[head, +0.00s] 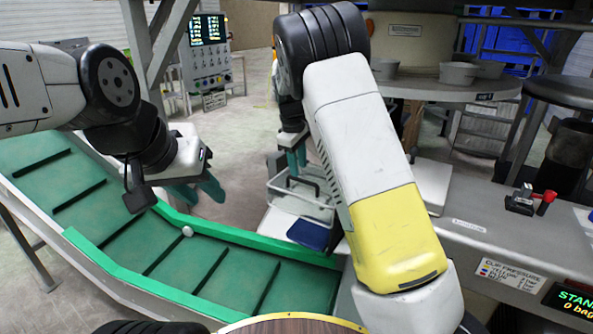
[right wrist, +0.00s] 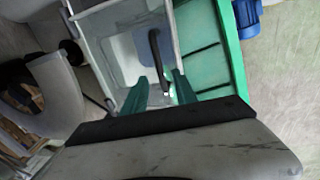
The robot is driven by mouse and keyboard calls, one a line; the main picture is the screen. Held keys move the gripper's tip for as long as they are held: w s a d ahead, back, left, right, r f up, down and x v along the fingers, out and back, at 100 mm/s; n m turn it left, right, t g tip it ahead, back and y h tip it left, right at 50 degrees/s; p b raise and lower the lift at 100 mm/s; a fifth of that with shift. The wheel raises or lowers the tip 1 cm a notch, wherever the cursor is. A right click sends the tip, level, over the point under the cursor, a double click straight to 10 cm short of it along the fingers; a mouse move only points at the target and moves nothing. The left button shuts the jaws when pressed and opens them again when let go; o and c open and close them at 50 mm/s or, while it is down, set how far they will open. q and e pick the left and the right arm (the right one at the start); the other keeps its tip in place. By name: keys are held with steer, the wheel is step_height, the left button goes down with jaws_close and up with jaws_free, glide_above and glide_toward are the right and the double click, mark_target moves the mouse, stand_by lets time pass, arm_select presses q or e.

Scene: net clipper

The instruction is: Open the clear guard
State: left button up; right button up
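The clear guard (head: 282,186) is a see-through box with a pale frame, at the right end of the green conveyor in the head view. It also shows in the right wrist view (right wrist: 112,50). Its black handle (right wrist: 154,48) runs between my right fingertips' directions in the right wrist view. My right gripper (right wrist: 159,84) is open, its teal fingers apart on either side of the handle's near end; I see no contact. In the head view the right gripper (head: 293,155) is just above the guard. My left gripper (head: 198,190) hangs over the conveyor, teal fingers apart, empty.
The green conveyor (head: 140,236) slopes along the left, with a small pale round item (head: 187,231) on it. A dark blue flap (head: 310,235) is below the guard. A grey counter (head: 470,225) with a red-knobbed lever (head: 530,200) is at right. A control cabinet (head: 208,60) stands behind.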

mark_target(300, 180)
steer(key=shift+w+d+f, duration=0.15)
steer(key=shift+w+f, duration=0.05)
steer(key=shift+f, duration=0.85)
steer(key=shift+w+d+f, duration=0.1)
steer(key=shift+w+f, duration=0.05)
steer(key=shift+f, duration=0.85)
jaws_close()
